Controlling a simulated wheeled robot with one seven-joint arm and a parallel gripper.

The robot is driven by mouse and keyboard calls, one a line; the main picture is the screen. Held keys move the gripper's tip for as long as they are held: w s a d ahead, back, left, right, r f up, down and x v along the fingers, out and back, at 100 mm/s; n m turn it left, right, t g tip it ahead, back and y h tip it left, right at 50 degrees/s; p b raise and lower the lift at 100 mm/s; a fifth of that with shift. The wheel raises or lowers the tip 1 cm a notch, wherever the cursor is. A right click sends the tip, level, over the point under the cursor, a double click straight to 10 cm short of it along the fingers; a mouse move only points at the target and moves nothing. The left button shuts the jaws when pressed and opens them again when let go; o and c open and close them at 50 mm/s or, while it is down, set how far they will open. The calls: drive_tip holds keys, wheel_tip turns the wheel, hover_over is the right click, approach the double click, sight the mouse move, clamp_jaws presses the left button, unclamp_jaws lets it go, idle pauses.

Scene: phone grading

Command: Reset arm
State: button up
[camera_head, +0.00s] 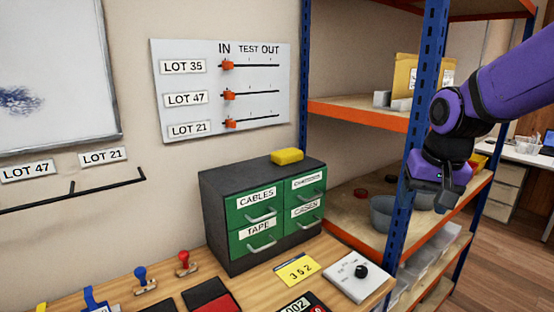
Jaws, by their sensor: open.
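My purple arm reaches in from the right edge. My gripper (440,194) hangs at its end, pointing down, in front of the shelf rack's blue upright. Its jaws are dark and small here, with nothing seen between them. It is clear of the wooden desk and to the right of the green drawer cabinet.
The drawer cabinet (262,212) carries a yellow block (287,156). The desk (330,246) holds stamps, pads, a yellow 352 card (297,270) and a white box with a black knob (358,279). The rack (358,112) holds bowls and bins. A slider board (220,90) hangs on the wall.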

drive_tip(key=s+d+r+n+t, duration=0.1)
drive_tip(key=s+r, duration=0.2)
drive_tip(key=s, duration=0.5)
drive_tip(key=s+d+r+n+t, duration=0.1)
drive_tip(key=s+r, duration=0.2)
drive_tip(key=s, duration=0.6)
drive_tip(key=shift+d+n+t, duration=0.3)
